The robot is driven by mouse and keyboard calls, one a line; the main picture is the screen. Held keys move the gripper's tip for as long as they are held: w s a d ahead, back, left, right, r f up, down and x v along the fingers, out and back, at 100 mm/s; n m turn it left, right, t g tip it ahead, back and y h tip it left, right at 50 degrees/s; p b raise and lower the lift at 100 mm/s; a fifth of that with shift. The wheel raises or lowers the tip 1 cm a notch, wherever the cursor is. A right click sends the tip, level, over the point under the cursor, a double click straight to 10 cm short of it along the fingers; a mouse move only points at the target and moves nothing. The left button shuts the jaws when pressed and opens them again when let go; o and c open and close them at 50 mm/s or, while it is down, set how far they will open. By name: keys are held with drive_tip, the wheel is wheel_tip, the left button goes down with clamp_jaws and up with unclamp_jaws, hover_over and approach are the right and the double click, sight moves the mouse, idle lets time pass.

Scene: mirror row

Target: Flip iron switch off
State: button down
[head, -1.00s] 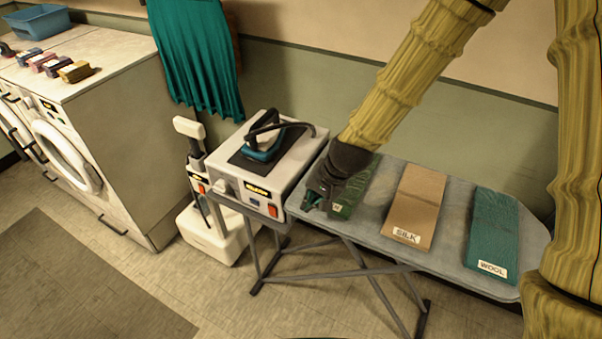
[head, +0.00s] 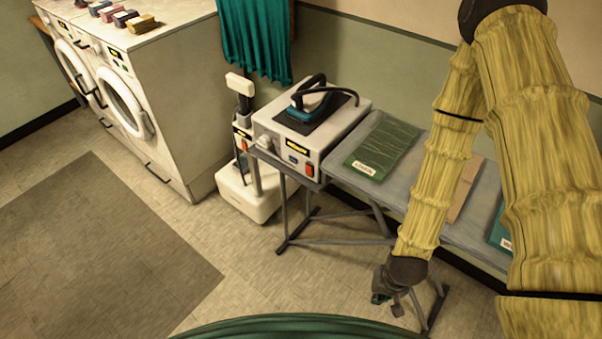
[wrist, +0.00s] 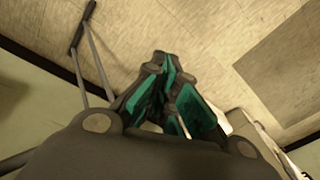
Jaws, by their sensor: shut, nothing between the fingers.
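The iron (head: 311,102) rests on the dark pad on top of a white steam station (head: 338,125) at the left end of the ironing board. The station's front face shows a knob, a black and yellow label and an orange-red switch (head: 310,169). Whether the switch is on or off is too small to tell. My gripper (head: 387,303) hangs low in front of the board, right of and below the station, touching nothing. In the wrist view my gripper (wrist: 167,75) has its teal-padded fingers closed together, with nothing held, over the floor.
The ironing board (head: 393,178) bears a green cloth (head: 382,146) and other folded cloths partly behind my arm. A white floor unit (head: 250,190) with another red switch stands left of the board. Washing machines (head: 165,100) stand further left. The floor in front is open, with a grey mat (head: 110,255).

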drive_tip(key=s+d+f+n, duration=0.1)
drive_tip(key=s+f, duration=0.1)
drive_tip(key=s, duration=0.3)
drive_tip(key=s+d+f+n+g, duration=0.1)
drive_tip(key=s+f, duration=0.1)
drive_tip(key=s, duration=0.3)
drive_tip(key=shift+s+d+f+h, duration=0.3)
drive_tip(key=shift+d+h, duration=0.05)
drive_tip(key=shift+h, duration=0.05)
